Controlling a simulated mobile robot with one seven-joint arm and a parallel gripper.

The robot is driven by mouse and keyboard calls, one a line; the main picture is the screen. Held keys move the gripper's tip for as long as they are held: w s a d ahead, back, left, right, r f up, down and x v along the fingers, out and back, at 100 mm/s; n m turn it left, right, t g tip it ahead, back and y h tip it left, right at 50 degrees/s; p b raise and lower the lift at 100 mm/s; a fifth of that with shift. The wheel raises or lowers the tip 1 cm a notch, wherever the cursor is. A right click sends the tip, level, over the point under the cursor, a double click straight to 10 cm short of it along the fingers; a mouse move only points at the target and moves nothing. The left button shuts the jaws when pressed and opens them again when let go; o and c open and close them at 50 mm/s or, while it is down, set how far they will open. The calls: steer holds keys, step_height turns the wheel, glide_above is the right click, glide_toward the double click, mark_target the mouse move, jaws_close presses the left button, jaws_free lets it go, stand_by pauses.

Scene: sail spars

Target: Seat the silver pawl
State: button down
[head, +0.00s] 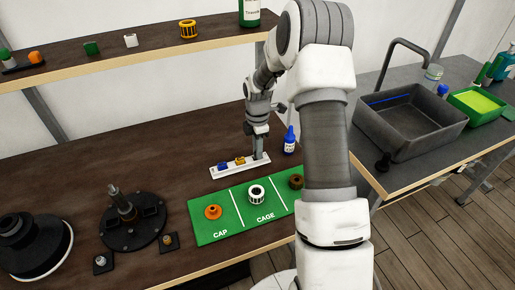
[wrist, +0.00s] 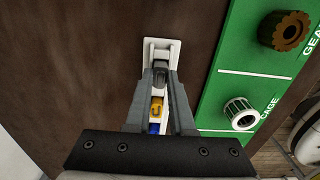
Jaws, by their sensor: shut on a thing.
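My gripper (head: 259,155) points down at the right end of a white rack (head: 232,169) on the brown bench. In the wrist view its fingertips (wrist: 161,76) are closed around the silver pawl (wrist: 160,67), a small grey piece at the far end of the rack (wrist: 164,46). The pawl still seems to be at its rack place; whether it is lifted at all I cannot tell. The fingers hide most of its sides. A yellow pawl (head: 239,161) and a blue pawl (head: 224,166) sit in the same rack. A black round base with an upright spindle (head: 124,206) stands at the left.
A green mat (head: 206,230) holds an orange cap (head: 213,212), a white-and-black cage (head: 257,193) and a brown gear (head: 296,181). A blue bottle (head: 290,140) stands right of the rack. A black drum (head: 30,245) is far left. A shelf (head: 130,50) overhangs the back.

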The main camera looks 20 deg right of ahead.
steer(key=shift+f, duration=0.4)
steer(key=c, duration=0.7)
jaws_free()
step_height(320, 180, up, 17)
steer(key=shift+r, duration=0.2)
